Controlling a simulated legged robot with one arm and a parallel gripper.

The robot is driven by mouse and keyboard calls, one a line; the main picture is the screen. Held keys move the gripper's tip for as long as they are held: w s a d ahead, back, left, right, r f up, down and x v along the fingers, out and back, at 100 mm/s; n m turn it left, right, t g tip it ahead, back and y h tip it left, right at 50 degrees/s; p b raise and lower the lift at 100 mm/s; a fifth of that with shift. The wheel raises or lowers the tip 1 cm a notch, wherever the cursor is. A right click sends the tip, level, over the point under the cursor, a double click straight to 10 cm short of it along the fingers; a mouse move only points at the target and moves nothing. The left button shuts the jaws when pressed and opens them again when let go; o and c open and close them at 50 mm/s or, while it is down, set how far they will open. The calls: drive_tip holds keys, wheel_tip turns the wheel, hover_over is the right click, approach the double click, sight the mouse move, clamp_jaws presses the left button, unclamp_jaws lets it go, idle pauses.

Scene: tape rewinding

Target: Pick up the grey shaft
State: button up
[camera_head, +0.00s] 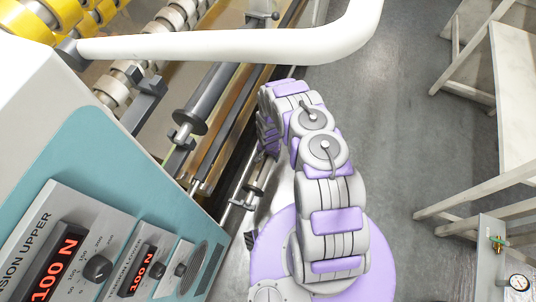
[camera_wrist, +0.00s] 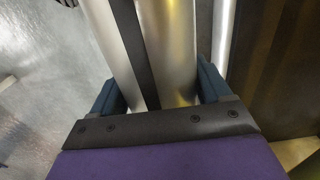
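A smooth grey metal shaft (camera_wrist: 168,40) runs lengthwise through the wrist view, with a dark strip along its left side and another pale metal band left of that. I cannot tell whether these bands are one part. My gripper (camera_wrist: 160,92) has its two dark blue fingers wide apart, one on each side of the metal. The fingers look very close to its sides; I cannot tell whether they touch. In the head view a grey cylinder (camera_head: 208,95) lies along the machine, left of my arm. I cannot tell whether it is the same shaft. My fingertips are hidden there.
The machine's teal and white control housing (camera_head: 150,150) stands at the left. A white curved bar (camera_head: 230,45) crosses above the rollers. Grey floor (camera_head: 400,130) between is clear.

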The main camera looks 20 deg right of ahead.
drive_tip(key=shift+d, duration=0.3)
drive_tip(key=c, duration=0.3)
drive_tip(key=shift+a, duration=0.45)
drive_tip(key=c, duration=0.6)
drive_tip(key=shift+c, duration=1.1)
drive_tip(key=shift+w+d, duration=0.1)
drive_tip(key=shift+r, duration=0.1)
drive_tip(key=shift+w+r+p, duration=0.1)
drive_tip(key=shift+r+p, duration=0.5)
drive_tip(key=shift+r, duration=0.8)
drive_tip(key=s+d+r+p, duration=0.2)
drive_tip(key=s+d+p, duration=0.3)
drive_tip(key=s+d, duration=0.5)
drive_tip(key=shift+s+d+r, duration=0.2)
drive_tip(key=shift+s+r, duration=0.15)
drive_tip(key=shift+s, duration=0.9)
drive_tip(key=shift+r+p, duration=1.15)
drive_tip(key=shift+r, duration=0.3)
